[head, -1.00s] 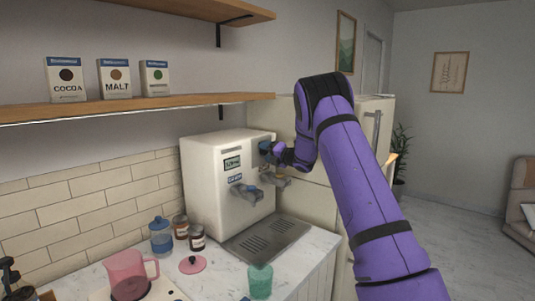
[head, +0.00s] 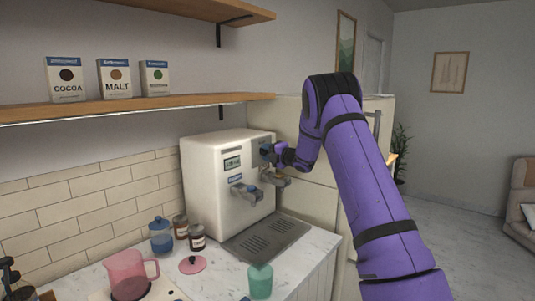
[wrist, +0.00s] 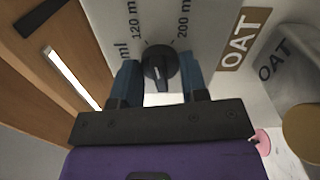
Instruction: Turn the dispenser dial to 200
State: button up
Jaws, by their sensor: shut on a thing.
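The black dispenser dial (wrist: 159,60) is in the upper middle of the wrist view, on the white dispenser panel. Printed labels "120 m…" and "200 m…" stand above it, with another ending in "ml" at its left. A thin line shows on the dial, but I cannot tell which mark it points to. My gripper (wrist: 162,83) has its blue fingers on either side of the dial and is shut on it. In the head view my gripper (head: 268,154) is at the upper right of the white dispenser's front (head: 213,190), and hides the dial.
An "OAT" plate (wrist: 239,40) lies right of the dial, beside a pale round part also marked "OAT". Spouts (head: 246,192) stick out below my gripper. A metal drip tray (head: 266,239), a teal cup (head: 261,282) and a pink jug (head: 128,275) are on the counter.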

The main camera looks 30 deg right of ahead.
jog(key=m, duration=0.3)
jog(key=shift+m, duration=0.4)
jog(key=shift+f+m, duration=0.1)
jog(key=shift+m, duration=1.8)
jog(key=o, duration=0.9)
jog(key=v, duration=1)
jog(key=shift+s+d, duration=0.15)
jog(key=shift+s, duration=0.25)
